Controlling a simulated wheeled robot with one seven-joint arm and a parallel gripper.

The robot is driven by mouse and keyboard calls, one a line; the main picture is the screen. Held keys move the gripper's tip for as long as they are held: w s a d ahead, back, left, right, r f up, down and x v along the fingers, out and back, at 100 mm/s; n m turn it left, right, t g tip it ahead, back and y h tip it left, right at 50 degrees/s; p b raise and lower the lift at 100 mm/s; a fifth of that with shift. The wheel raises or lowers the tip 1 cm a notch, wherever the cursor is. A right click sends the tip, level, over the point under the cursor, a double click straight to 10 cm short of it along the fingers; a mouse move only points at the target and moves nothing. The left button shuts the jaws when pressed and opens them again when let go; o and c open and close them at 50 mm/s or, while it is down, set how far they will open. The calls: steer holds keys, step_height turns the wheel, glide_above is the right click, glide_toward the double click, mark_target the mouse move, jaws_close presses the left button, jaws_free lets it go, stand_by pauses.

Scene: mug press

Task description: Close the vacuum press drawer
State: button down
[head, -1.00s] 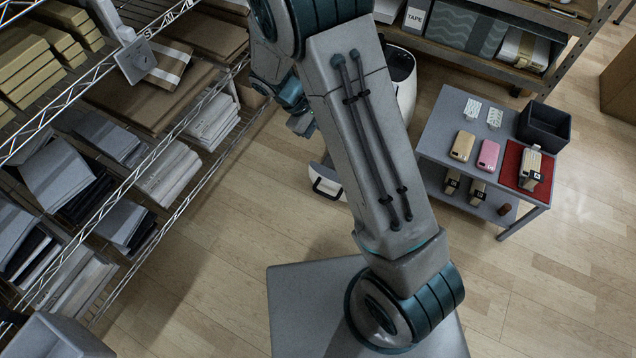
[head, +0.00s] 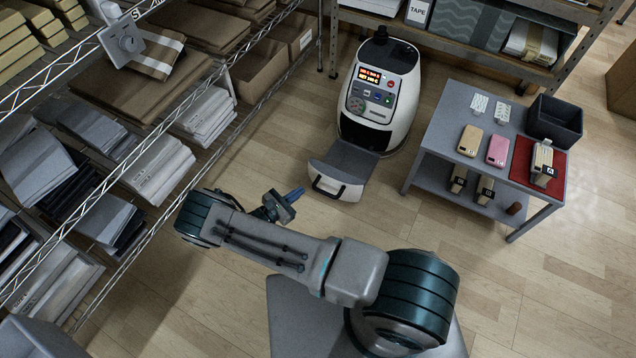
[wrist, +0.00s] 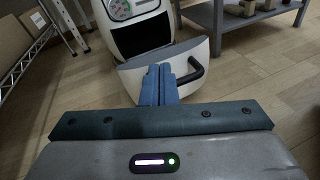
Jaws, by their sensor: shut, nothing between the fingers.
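The vacuum press (head: 378,95) is a white and dark machine with a lit control panel, standing on the floor at the upper middle of the head view. Its drawer (head: 338,171) sticks out toward me, open, with a dark handle on its white front. In the wrist view the drawer front (wrist: 190,68) is just beyond my fingertips, with the handle to their right. My gripper (head: 294,193) is shut and empty, in front of the drawer and a little to its left in the head view. I cannot tell whether the fingertips (wrist: 159,70) touch the drawer.
A wire shelf (head: 165,160) with envelopes and boxes runs along the left. A grey table (head: 440,130) with phone cases, a red mat and a dark bin stands to the right. The wooden floor before the press is clear.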

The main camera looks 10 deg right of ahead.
step_height(320, 180, down, 7)
steer(key=s+n+t+y, duration=0.1)
steer(key=n+t+y, duration=0.1)
steer(key=n+t, duration=0.15)
steer(key=b, duration=0.4)
glide_toward(323, 174)
steer(key=shift+n, duration=0.25)
steer(key=x, duration=0.6)
steer(key=shift+w+d, duration=0.2)
steer(key=shift+w, duration=0.15)
steer(key=shift+w, duration=0.1)
